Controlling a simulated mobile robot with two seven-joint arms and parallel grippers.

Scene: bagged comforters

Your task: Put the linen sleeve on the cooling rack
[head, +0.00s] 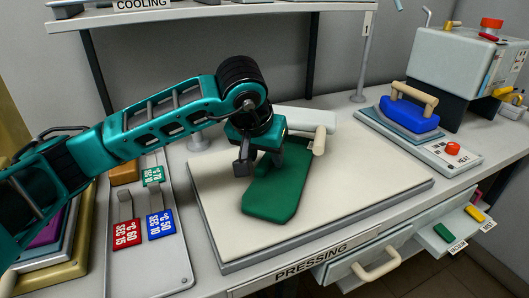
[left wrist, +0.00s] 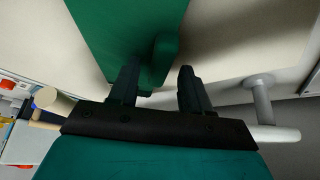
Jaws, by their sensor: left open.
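A flat dark green piece with a rounded end, which looks like the linen sleeve (head: 278,192), lies on the cream pressing pad (head: 375,195). In the left wrist view the green piece (left wrist: 110,30) has a small raised part at its edge. My left gripper (head: 260,162) points down over the piece's back left part, open. In the wrist view the raised part shows between the fingertips (left wrist: 158,78); I cannot tell whether they touch it. The shelf with the COOLING sign (head: 142,4) is at the upper left, mostly cut off. My right gripper is not in view.
A white bar with a wooden handle (head: 319,140) is just behind the gripper. A blue iron (head: 408,115) stands at the right beside a white machine (head: 460,65). A grey tray (head: 150,255) with coloured temperature tags is at the left. The pad's front right is clear.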

